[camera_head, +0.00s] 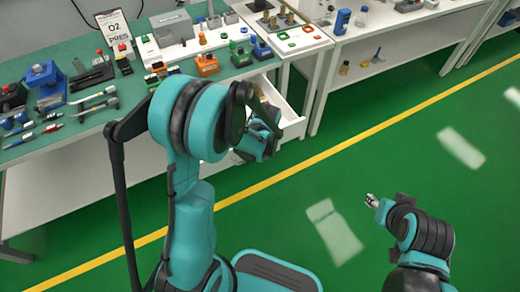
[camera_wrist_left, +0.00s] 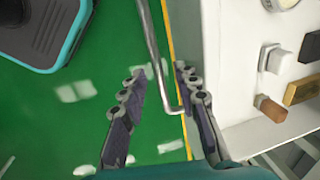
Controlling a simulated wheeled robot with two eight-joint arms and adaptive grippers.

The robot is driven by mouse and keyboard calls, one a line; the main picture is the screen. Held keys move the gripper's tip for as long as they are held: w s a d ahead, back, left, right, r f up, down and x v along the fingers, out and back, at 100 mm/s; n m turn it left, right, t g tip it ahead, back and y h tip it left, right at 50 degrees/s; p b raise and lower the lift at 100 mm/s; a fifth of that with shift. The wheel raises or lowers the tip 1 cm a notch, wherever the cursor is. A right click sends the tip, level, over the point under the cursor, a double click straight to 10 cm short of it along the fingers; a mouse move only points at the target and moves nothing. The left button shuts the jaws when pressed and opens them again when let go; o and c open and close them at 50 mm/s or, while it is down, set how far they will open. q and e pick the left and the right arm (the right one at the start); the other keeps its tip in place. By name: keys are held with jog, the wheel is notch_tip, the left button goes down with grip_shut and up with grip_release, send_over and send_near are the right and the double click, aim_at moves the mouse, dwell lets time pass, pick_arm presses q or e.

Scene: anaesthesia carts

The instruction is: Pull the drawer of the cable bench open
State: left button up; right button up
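The white drawer (camera_head: 292,122) stands out from the bench front, partly open, in the head view; my left arm covers part of it. In the left wrist view its white front (camera_wrist_left: 204,50) is at the right. The drawer's thin metal bar handle (camera_wrist_left: 163,65) runs down between the fingers of my left gripper (camera_wrist_left: 160,75). The fingers are apart, with the handle nearer the right finger; I cannot tell whether they touch. The left gripper also shows at the drawer in the head view (camera_head: 268,135). My right gripper (camera_head: 372,201) is over the floor, away from the bench; its fingers are too small to read.
The bench top (camera_head: 75,140) holds tools, coloured blocks and a sign (camera_head: 115,35). Inside the drawer lie several small parts, among them a brown-tipped piece (camera_wrist_left: 270,107). A white shelf bench (camera_head: 400,45) stands at the right. The green floor before the benches is clear.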

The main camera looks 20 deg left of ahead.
pick_arm(q)
notch_tip(320, 180, up, 12)
jog(key=s+d, duration=0.1)
jog(key=shift+s+d+f, duration=0.15)
jog(key=shift+s+d, duration=0.1)
jog(key=shift+d, duration=0.1)
dwell(0.4)
jog(key=s+d+r+n+t, duration=0.1)
jog(key=s+r+n+t, duration=0.2)
jog(key=s, duration=0.3)
jog(key=s+r+n+t+h, duration=0.1)
jog(key=s+r+n+t, duration=0.1)
jog(key=s+r+n, duration=0.2)
jog(key=shift+s+d+n+t+h, duration=0.3)
jog(key=shift+s+d+n+t, duration=0.15)
jog(key=shift+s, duration=1.15)
jog(key=shift+a, duration=0.1)
